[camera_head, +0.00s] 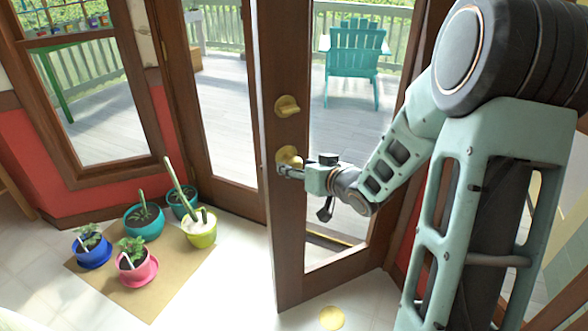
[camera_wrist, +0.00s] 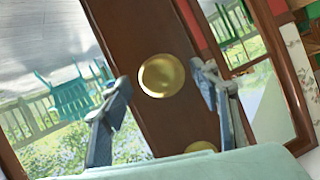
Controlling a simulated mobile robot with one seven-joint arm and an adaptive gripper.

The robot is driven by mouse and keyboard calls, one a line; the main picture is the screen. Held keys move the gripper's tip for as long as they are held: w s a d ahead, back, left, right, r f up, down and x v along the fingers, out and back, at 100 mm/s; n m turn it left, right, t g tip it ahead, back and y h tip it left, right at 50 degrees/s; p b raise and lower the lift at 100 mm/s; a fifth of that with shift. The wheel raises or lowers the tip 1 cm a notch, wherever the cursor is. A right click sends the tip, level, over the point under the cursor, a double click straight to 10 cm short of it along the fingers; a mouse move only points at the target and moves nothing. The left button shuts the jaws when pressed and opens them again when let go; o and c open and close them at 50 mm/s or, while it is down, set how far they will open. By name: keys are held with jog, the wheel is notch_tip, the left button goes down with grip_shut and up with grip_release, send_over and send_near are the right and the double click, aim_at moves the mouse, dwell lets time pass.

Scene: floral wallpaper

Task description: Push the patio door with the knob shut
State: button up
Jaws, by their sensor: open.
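The patio door (camera_head: 290,235) is a brown wooden frame around a tall glass pane. It stands ajar, swung into the room, its free edge on the left. Its round brass knob (camera_head: 289,155) sits near that edge, below a brass lock plate (camera_head: 287,106). My gripper (camera_head: 285,171) is open at the knob, in front of the door's edge stile. In the wrist view, the knob (camera_wrist: 161,75) lies between the two spread fingers, and the lock plate shows partly below it. I cannot tell whether the fingers touch the knob or the door.
Several potted plants, including a pink pot (camera_head: 138,270) and a lime pot (camera_head: 201,235), stand on a tan mat (camera_head: 150,300) left of the door. A yellow disc (camera_head: 332,318) lies on the floor. A teal chair (camera_head: 354,60) stands on the deck outside.

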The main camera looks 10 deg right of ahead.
jog(key=shift+x, duration=1.2)
grip_shut()
